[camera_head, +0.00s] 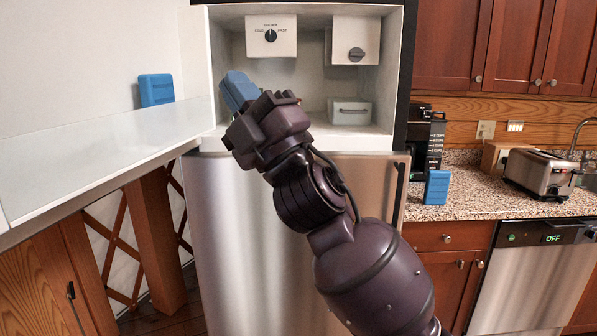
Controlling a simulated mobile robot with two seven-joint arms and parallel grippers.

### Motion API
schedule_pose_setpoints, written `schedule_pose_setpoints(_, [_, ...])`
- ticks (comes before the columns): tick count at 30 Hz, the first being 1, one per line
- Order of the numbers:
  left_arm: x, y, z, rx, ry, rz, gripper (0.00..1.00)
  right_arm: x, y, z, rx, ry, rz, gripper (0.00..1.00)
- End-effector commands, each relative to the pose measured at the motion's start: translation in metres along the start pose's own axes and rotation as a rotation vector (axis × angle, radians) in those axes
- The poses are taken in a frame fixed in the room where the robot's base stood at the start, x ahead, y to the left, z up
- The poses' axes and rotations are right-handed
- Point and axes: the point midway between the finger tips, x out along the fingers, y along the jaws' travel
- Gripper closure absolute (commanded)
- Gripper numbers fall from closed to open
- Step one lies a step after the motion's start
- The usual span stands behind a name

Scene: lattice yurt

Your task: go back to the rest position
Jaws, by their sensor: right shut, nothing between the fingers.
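My right arm comes in from the lower right, and its dark purple gripper (254,130) is at the mouth of the open freezer compartment (312,100). The gripper is shut with nothing between its fingers. A blue block-like item (238,90) is just beyond the gripper, at the compartment's left side, tilted and partly covered by the gripper. Whether the two touch cannot be told. My left gripper is not in view.
The freezer door (95,155) stands open at left, with a blue item (156,90) by its shelf. A steel lower door (235,240) is shut. A granite counter (480,205) at right bears another blue item (437,187) and a toaster (540,173).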

Motion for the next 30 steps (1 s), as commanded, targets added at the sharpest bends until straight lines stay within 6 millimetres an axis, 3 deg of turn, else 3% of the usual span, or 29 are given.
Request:
schedule_pose_setpoints(1, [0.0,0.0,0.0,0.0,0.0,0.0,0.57,-0.017,-0.009,0.019,0.064,-0.063,-0.02,1.0])
schedule_pose_setpoints(6, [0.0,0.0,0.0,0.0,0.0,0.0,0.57,-0.072,-0.036,0.072,0.265,-0.252,-0.066,1.0])
schedule_pose_setpoints(15, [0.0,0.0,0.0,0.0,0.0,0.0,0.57,-0.192,-0.082,0.137,0.556,-0.577,-0.112,1.0])
schedule_pose_setpoints(22, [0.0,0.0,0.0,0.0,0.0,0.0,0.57,-0.296,-0.111,0.162,0.722,-0.813,-0.125,1.0])
schedule_pose_setpoints(30, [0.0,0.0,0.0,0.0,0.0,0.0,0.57,-0.422,-0.133,0.165,0.851,-1.073,-0.129,1.0])
